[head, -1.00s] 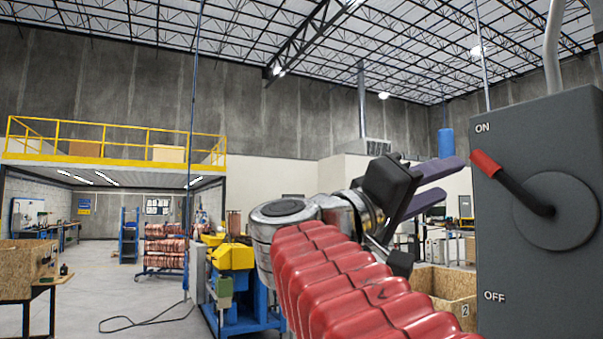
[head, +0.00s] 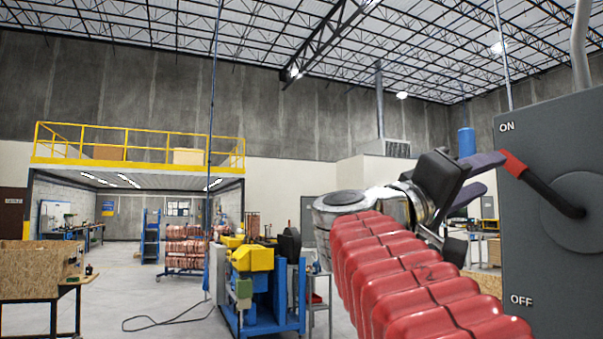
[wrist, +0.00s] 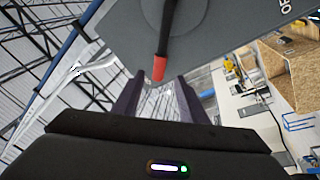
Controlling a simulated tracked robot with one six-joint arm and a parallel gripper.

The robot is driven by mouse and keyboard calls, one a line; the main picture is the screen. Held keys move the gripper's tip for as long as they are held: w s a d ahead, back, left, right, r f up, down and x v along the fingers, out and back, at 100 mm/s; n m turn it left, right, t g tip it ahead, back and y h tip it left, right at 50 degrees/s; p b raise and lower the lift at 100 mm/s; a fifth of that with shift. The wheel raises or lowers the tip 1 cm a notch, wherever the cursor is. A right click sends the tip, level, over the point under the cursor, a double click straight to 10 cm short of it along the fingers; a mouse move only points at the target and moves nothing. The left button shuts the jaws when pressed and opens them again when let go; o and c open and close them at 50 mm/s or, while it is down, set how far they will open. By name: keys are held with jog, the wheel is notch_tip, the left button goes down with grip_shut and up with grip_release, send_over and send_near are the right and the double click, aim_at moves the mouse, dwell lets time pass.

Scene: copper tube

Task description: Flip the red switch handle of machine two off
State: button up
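The grey switch box (head: 545,265) stands at the right of the head view, with ON marked at its top and OFF lower down. Its black lever slants up and left from a round disc (head: 583,212) to a red handle tip (head: 513,164), on the ON side. My gripper (head: 489,173) is just left of the red tip, its dark purple fingers spread and empty. In the wrist view the red tip (wrist: 159,68) lies between the two fingertips (wrist: 157,80) in the picture, with a gap on each side. I cannot tell whether anything touches.
Blue and yellow machinery (head: 255,275) stands on the floor left of my arm. A wooden crate (head: 40,270) on a table is at far left. A conduit (head: 581,45) rises from the switch box. In the wrist view, wooden boxes (wrist: 290,75) lie right.

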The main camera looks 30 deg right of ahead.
aim_at(507, 167)
jog(key=shift+x, duration=4.65)
grip_shut()
